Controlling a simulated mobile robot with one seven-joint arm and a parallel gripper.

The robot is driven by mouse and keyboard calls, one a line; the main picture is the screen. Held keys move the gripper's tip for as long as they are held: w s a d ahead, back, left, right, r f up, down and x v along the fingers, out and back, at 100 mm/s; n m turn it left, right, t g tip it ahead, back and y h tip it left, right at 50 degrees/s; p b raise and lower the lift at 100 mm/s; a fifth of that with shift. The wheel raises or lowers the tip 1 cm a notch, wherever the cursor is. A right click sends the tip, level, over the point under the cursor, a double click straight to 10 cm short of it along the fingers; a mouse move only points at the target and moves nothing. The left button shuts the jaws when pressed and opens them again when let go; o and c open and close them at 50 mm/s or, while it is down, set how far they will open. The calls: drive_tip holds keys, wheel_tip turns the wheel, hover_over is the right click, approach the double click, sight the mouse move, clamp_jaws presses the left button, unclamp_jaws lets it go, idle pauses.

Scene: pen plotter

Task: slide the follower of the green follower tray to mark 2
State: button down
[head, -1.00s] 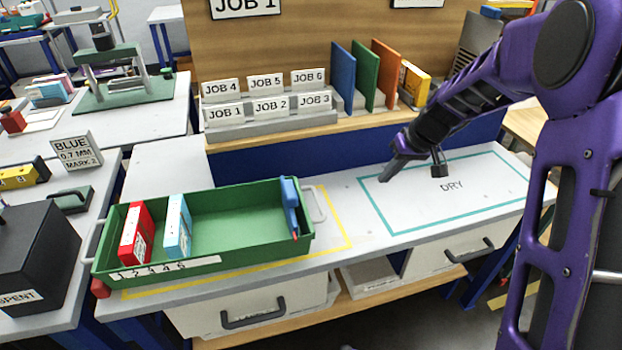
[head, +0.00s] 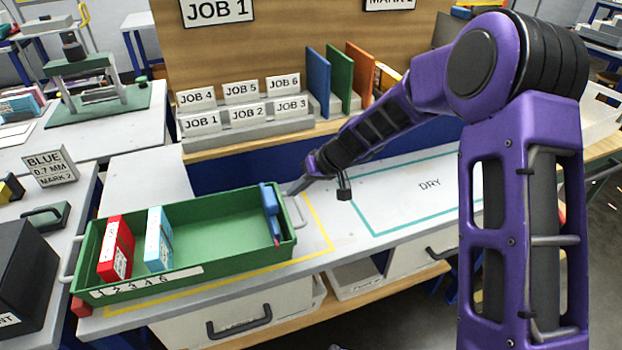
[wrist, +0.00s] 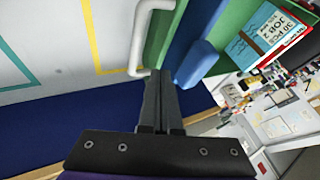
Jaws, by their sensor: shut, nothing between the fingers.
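The green follower tray (head: 215,210) lies on the bench, with number marks on a white strip (head: 150,283) along its front left edge. Its blue follower (head: 269,212) stands inside at the right end. A red box (head: 116,248) and a light blue box (head: 159,240) stand upright toward the left end, with an empty gap between them and the follower. My gripper (head: 292,189) is shut and empty by the tray's right rear corner. In the wrist view, the closed fingers (wrist: 160,88) appear near the white end handle (wrist: 142,40) and the blue follower (wrist: 195,65).
A yellow outline (head: 327,232) surrounds the tray's place. The marked DRY area (head: 400,200) to the right is clear. A rack of job cards (head: 250,118) and upright coloured panels (head: 340,80) stand behind. A sign (head: 50,166) reads BLUE, 0.7 MM, MARK 2.

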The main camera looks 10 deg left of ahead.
drive_tip(key=shift+s+a+r, duration=0.1)
drive_tip(key=shift+s+a, duration=0.25)
drive_tip(key=shift+a, duration=0.25)
drive_tip(key=shift+s+a, duration=0.35)
drive_tip(key=shift+a, duration=0.2)
drive_tip(key=shift+s+a, duration=0.35)
drive_tip(key=shift+a, duration=0.15)
drive_tip(key=s+a, duration=0.5)
drive_tip(key=a, duration=0.5)
drive_tip(key=s+a, duration=0.6)
drive_tip(key=a, duration=0.4)
drive_tip(key=s+a, duration=0.6)
drive_tip(key=a, duration=0.4)
drive_tip(key=shift+a+p, duration=0.15)
drive_tip(key=shift+p, duration=0.3)
